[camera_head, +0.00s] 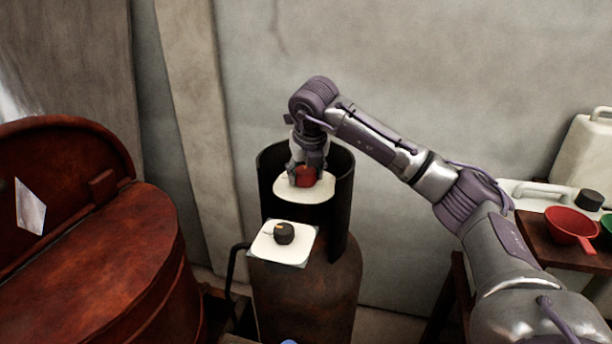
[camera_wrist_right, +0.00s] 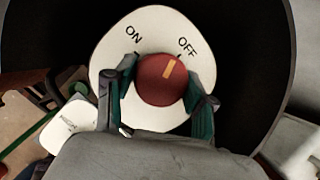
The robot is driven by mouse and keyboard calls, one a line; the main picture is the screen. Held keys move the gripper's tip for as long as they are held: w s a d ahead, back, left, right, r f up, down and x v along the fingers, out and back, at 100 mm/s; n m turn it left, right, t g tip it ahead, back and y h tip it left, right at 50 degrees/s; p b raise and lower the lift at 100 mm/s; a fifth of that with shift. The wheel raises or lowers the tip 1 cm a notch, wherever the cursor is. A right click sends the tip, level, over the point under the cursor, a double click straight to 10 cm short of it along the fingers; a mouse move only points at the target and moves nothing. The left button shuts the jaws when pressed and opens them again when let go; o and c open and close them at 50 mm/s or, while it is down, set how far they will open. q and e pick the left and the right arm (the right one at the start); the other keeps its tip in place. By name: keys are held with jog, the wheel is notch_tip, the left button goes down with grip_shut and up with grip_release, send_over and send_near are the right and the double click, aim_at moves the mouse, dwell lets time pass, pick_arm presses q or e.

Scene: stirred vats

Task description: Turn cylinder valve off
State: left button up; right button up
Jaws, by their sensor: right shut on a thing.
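The cylinder valve is a red round knob (camera_head: 305,176) on a white dial plate (camera_head: 290,190) inside the black collar (camera_head: 343,200) on top of a rusty gas cylinder (camera_head: 310,285). In the right wrist view the red knob (camera_wrist_right: 160,88) has a yellow mark that points up and slightly right, nearer OFF than ON on the white dial (camera_wrist_right: 110,60). My right gripper (camera_head: 307,165) is shut on the red knob from above, one finger on each side of it in the wrist view (camera_wrist_right: 158,95). My left gripper is not in view.
A black knob (camera_head: 284,233) on a white plate (camera_head: 268,250) sits in front of the collar. A large rusty vat (camera_head: 110,260) stands at the left. At the right, a table (camera_head: 535,240) holds a red funnel (camera_head: 570,228) and a white canister (camera_head: 588,155). A wall is behind.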

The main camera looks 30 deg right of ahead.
jog(key=shift+m+g+h+b, duration=0.4)
jog(key=shift+m+h, duration=0.3)
jog(key=shift+m, duration=1.3)
jog(key=o, duration=1.2)
jog(key=shift+c, duration=0.2)
jog(key=v, duration=1.2)
jog(key=shift+w, duration=0.15)
